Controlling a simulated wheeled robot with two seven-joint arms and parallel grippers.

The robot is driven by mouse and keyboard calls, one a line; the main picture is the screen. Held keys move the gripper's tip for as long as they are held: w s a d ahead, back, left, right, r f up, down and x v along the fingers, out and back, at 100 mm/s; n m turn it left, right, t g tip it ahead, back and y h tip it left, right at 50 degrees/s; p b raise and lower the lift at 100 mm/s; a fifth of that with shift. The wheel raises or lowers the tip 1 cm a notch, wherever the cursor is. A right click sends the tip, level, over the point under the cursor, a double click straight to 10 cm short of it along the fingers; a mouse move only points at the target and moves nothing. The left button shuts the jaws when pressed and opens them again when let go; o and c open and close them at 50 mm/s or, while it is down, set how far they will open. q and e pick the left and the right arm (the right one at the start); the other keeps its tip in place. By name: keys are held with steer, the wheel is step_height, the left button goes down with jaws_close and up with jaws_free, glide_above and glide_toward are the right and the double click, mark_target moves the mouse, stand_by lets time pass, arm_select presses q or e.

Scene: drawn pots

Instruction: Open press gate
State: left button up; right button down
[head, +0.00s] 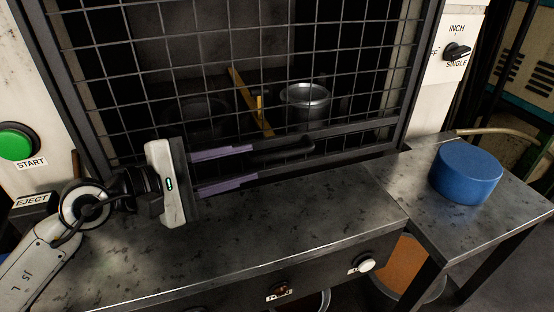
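The press gate (262,62) is a dark-framed wire mesh panel filling the upper middle of the head view. It stands shut across the press opening, its bottom rail just above the metal bench. A dark handle (284,151) sits on the lower rail. My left gripper (256,163) comes in from the left, with two purple-padded fingers spread apart. The fingertips are at the left end of the handle, one above and one below its level. Whether they touch it I cannot tell. My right gripper is not in view.
Behind the mesh are a silvery metal pot (305,98) and a yellow bar (247,100). A blue cylinder (466,173) stands on the side table. A green START button (16,142) is at left, a selector knob (457,51) at right. The bench top (300,225) is bare.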

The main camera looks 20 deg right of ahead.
mark_target(273, 156)
arm_select(q)
steer(key=x, duration=1)
steer(key=shift+w+d+f, duration=0.15)
steer(key=shift+f, duration=0.1)
jaws_close()
